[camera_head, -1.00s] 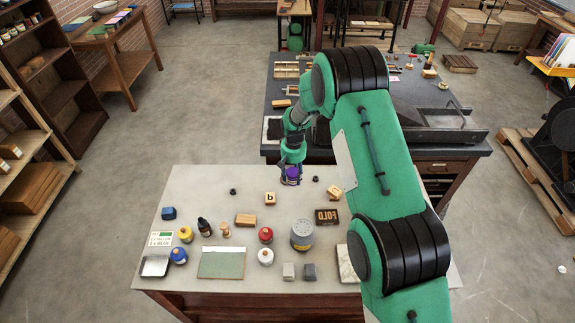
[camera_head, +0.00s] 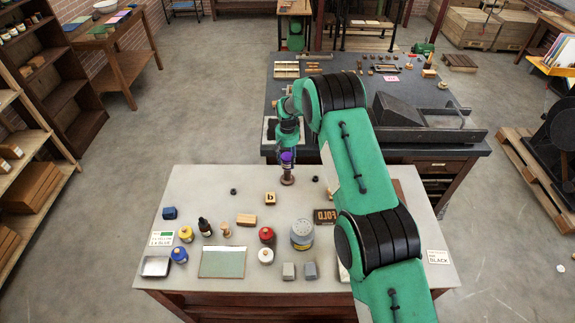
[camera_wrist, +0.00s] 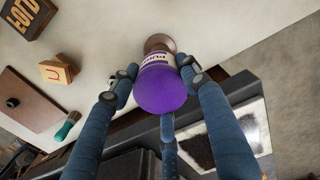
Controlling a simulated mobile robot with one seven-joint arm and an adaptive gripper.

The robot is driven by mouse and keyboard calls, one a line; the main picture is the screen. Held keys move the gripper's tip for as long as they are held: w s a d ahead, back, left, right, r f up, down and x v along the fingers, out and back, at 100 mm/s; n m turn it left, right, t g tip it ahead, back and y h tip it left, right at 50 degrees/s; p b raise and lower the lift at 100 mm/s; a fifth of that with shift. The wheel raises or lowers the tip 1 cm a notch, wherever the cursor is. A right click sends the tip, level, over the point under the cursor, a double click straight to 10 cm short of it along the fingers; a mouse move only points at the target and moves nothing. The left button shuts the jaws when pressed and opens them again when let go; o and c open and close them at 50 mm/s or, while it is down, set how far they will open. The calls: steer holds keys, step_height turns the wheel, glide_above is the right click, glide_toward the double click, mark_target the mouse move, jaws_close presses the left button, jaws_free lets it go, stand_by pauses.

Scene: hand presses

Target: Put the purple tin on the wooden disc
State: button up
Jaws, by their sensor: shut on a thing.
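The purple tin (camera_head: 287,157) is upright under my gripper (camera_head: 287,151) near the back edge of the pale table. In the wrist view the tin (camera_wrist: 162,91) shows its purple lid and a pale label, with my gripper (camera_wrist: 159,74) shut around its sides. The brown wooden disc (camera_head: 287,181) lies on the table directly below the tin. It also shows beyond the tin's label in the wrist view (camera_wrist: 159,41), partly hidden by the tin. I cannot tell whether the tin's bottom touches the disc.
Jars, a grey tin (camera_head: 302,234), and a FOLD block (camera_head: 325,216) stand nearer the front. A dark bench (camera_head: 390,83) stands behind.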

mark_target(287, 164)
steer(key=shift+f, duration=0.1)
stand_by(0.3)
steer(key=shift+f+p, duration=0.3)
steer(key=shift+f, duration=1.35)
steer(key=shift+f, duration=0.1)
steer(key=o, duration=1.3)
steer(key=shift+r+b, duration=0.65)
steer(key=shift+r, duration=5.45)
